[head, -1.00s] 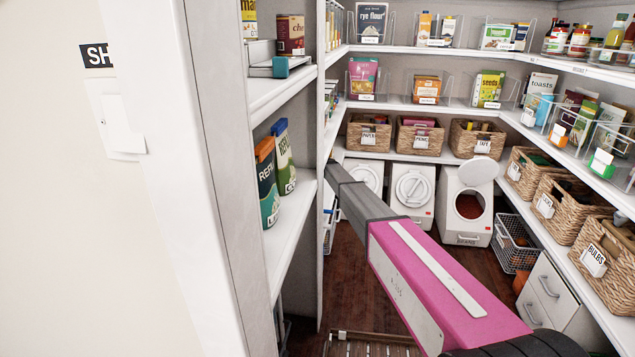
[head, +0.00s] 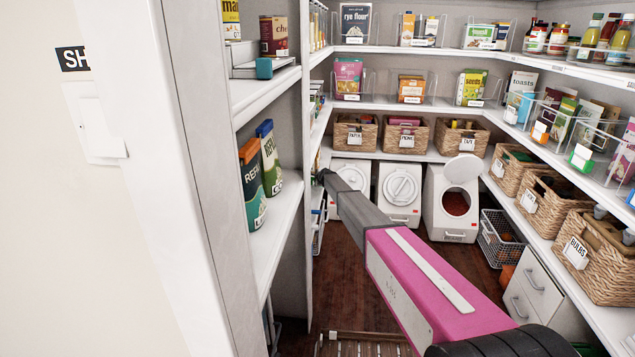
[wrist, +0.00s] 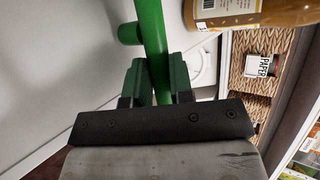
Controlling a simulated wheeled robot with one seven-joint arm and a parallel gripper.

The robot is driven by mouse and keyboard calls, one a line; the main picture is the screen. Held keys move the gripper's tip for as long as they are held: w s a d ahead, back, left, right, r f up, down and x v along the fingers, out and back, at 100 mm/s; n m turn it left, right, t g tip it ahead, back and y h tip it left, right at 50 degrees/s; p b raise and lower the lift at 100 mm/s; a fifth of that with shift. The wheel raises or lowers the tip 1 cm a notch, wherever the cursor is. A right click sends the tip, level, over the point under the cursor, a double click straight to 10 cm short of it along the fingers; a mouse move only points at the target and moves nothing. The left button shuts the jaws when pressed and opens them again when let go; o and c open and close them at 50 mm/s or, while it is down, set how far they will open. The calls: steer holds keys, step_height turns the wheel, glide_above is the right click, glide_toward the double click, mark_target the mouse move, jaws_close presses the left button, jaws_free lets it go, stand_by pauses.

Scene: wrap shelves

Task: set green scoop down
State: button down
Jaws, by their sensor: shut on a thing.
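The green scoop (wrist: 152,35) shows in the wrist view as a green handle with a short round stub on its left side. My gripper (wrist: 157,78) is shut on the handle, which runs up and out of the frame between the fingers. The rest of the scoop is out of view. In the head view, the end of my arm reaches to the edge of the left shelf upright, near the white bins, and the scoop cannot be made out there.
A brown jar (wrist: 222,12) is close to the scoop in the wrist view, beside the PAPER basket (wrist: 255,75). White bins (head: 400,188) stand under the back shelf; the right one (head: 450,190) is open. Shelves enclose both sides; cartons (head: 262,175) stand on the left shelf.

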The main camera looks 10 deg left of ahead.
steer(key=shift+f, duration=0.3)
steer(key=shift+f, duration=0.15)
steer(key=c, duration=1)
jaws_free()
steer(key=shift+r, duration=0.25)
steer(key=v, duration=1.2)
steer(key=s+d+n+g+h, duration=0.1)
steer(key=s+d+n+g, duration=0.2)
steer(key=s+d, duration=0.6)
steer(key=s+d+n+g+h, duration=0.2)
steer(key=s+d+n+g, duration=0.2)
steer(key=s, duration=2.9)
steer(key=s+d+n+g+h, duration=0.2)
steer(key=s+d+n, duration=0.7)
steer(key=s+d, duration=0.7)
steer(key=s+g, duration=0.1)
steer(key=s, duration=0.4)
steer(key=shift+d+f+g, duration=0.2)
steer(key=shift+f+g, duration=0.1)
steer(key=shift+f, duration=0.1)
